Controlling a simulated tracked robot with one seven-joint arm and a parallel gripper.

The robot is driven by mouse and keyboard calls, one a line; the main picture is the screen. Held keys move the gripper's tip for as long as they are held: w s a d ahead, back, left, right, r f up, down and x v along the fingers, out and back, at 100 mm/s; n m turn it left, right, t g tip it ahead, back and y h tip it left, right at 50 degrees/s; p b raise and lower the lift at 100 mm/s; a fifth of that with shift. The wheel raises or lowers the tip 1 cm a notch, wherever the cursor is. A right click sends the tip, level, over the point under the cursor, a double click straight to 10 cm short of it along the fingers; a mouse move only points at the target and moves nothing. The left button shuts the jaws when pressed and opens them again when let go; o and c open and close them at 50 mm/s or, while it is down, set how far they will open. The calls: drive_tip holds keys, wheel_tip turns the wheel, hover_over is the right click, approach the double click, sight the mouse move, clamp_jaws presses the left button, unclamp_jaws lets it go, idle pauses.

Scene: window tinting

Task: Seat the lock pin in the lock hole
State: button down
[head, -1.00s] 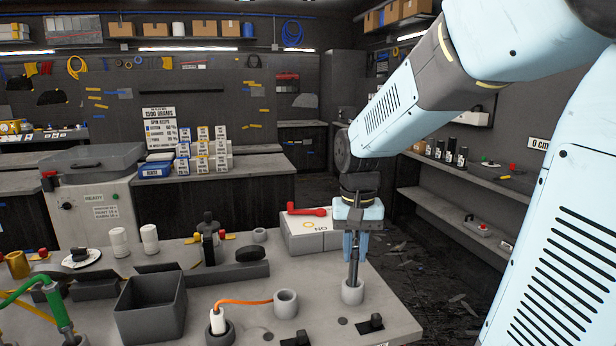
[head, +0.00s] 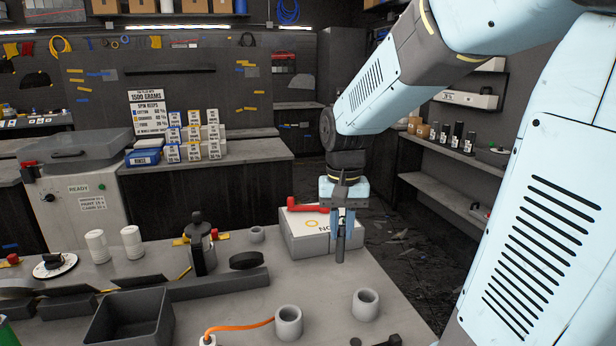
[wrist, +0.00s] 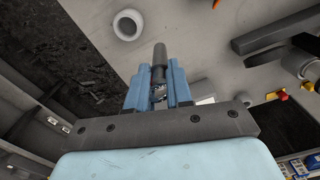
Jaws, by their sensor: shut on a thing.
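My gripper (head: 342,228) is shut on a dark grey pin (head: 340,250), which hangs upright below the blue fingers. In the head view it appears in front of the right side of a grey box (head: 297,243) with a red lever. In the wrist view the pin (wrist: 160,56) sticks out between the fingers (wrist: 158,90). An open grey round holder (head: 365,304) stands on the table nearer the camera, apart from the pin. I cannot tell which opening is the lock hole; none is clearly marked as such.
Another grey holder (head: 289,322) has an orange cord (head: 240,327) beside it. A dark bin (head: 128,322), a black bottle (head: 202,250) and two white rolls (head: 131,242) stand to the left. The table's right edge drops to the dark floor. The tabletop around the right holder is mostly clear.

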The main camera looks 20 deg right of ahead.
drive_tip(key=w+d+r, duration=0.1)
drive_tip(key=w, duration=2.5)
drive_tip(key=shift+d+r, duration=0.2)
drive_tip(key=shift+r, duration=0.05)
drive_tip(key=shift+f, duration=0.15)
drive_tip(key=shift+f, duration=2.75)
drive_tip(key=shift+f, duration=2.75)
drive_tip(key=c, duration=0.9)
unclamp_jaws()
drive_tip(key=shift+c, duration=0.2)
